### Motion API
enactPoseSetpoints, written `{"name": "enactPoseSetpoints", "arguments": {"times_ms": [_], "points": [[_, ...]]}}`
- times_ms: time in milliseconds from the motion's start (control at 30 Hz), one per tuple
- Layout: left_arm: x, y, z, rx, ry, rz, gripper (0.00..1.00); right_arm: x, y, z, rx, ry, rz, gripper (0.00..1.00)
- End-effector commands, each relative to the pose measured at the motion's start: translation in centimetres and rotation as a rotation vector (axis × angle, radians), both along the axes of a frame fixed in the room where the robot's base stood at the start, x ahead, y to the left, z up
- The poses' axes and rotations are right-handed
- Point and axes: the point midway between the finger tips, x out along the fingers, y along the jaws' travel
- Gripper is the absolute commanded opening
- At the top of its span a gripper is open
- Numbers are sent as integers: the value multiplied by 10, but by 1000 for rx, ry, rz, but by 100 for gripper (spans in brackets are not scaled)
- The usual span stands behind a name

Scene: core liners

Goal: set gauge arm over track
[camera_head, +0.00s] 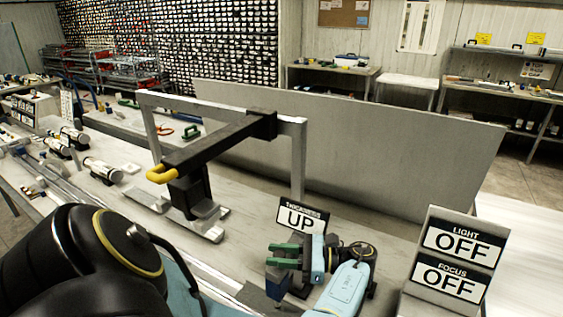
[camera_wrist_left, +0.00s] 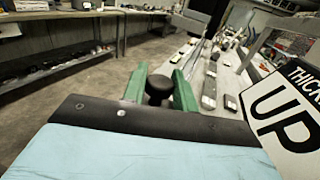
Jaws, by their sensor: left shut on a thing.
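The gauge arm (camera_head: 220,142) is a black bar with a yellow handle (camera_head: 163,174), carried on a grey gantry frame (camera_head: 222,106). Its black head (camera_head: 188,193) hangs down at the handle end, above a grey base plate. The pale track (camera_head: 75,187) runs along the bench; I cannot tell whether the head is over it. My left gripper (camera_head: 285,254), with green fingers, is in front of the gantry, beside the sign reading UP (camera_head: 301,218). In the left wrist view its fingers (camera_wrist_left: 159,90) are closed around a round black knob (camera_wrist_left: 159,85). The gauge arm is apart from this gripper.
A stand with two OFF signs (camera_head: 456,259) is at the right. A long grey panel (camera_head: 370,150) stands behind the gantry. White cylinders (camera_head: 102,169) and small parts lie on the bench at the left. Shelves and benches line the back.

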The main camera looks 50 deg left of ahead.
Motion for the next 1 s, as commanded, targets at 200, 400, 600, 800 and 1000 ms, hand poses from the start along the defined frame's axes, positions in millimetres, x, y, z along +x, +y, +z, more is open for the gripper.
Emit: {"name": "enactPoseSetpoints", "arguments": {"times_ms": [200, 400, 600, 800, 1000], "points": [[0, -2, -1, -5, 0, 0, 34, -2, 0, 0, 0, 3, 0, 0], [0, -1, -1, -4, 1, -1, 34, -3, 0, 0, 0, 5, 0, 0], [7, -7, -2, -5, -2, -1, 34, -4, 0, -6, 0, 6, -1, 0], [32, -30, -5, -10, -5, -1, 34, -4, 1, -25, 1, 6, -1, 0], [57, -54, -6, -9, -4, -2, 34, -4, 1, -50, 1, 6, -1, 0]]}}
